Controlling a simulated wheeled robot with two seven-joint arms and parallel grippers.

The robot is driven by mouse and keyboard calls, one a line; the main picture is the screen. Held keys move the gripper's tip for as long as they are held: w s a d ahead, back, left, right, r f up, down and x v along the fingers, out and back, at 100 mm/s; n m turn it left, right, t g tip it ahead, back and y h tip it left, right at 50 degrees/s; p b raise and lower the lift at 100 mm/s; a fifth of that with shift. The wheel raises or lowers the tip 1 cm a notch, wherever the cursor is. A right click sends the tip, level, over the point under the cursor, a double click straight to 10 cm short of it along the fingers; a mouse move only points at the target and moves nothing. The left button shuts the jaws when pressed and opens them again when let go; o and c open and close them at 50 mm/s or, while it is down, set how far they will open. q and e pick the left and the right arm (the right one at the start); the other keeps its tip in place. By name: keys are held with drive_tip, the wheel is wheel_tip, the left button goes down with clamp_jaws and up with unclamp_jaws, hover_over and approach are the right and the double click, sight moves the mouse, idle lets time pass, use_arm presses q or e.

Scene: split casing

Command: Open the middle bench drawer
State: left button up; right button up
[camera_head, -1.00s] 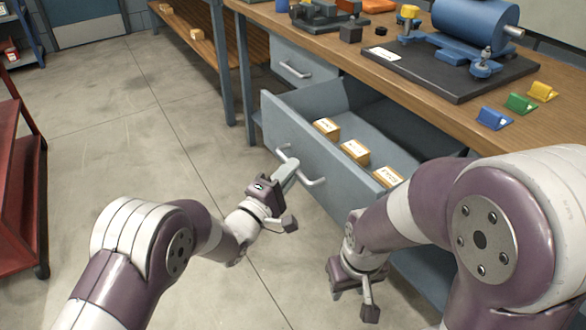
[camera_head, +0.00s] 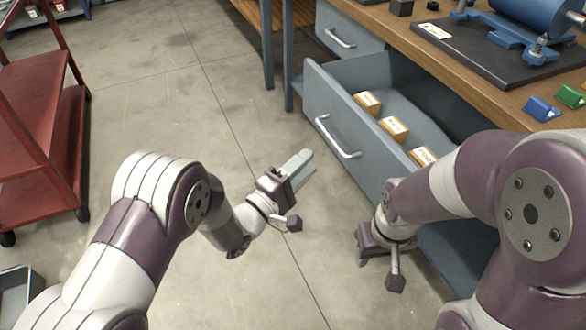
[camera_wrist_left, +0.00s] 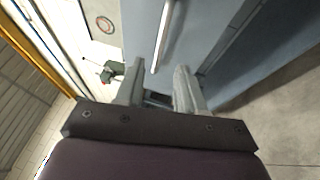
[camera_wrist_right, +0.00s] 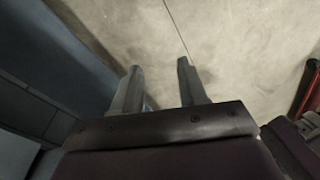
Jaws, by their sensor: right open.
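A grey-blue bench drawer (camera_head: 372,150) stands pulled far out under the wooden workbench, its inside showing. Its light bar handle (camera_head: 338,140) is on the front panel. In the left wrist view the handle (camera_wrist_left: 163,38) lies ahead of the fingers, in line with the gap between them. My left gripper (camera_head: 302,168) is open and empty, a short way in front of the drawer front, clear of the handle. My right gripper (camera_wrist_right: 158,72) is open and empty, pointing at the floor beside blue-grey panels. In the head view its fingers are hard to make out.
Several small labelled boxes (camera_head: 394,128) sit in the drawer. Another drawer (camera_head: 345,38) at the upper left is closed. The workbench (camera_head: 440,62) carries a blue machine (camera_head: 530,15) on a dark plate. A red cart (camera_head: 45,140) stands at left. The floor between is clear.

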use_arm(q)
drive_tip(key=v, duration=0.4)
drive_tip(key=shift+s+a+f, duration=0.1)
drive_tip(key=shift+s+a, duration=0.1)
drive_tip(key=shift+a, duration=0.1)
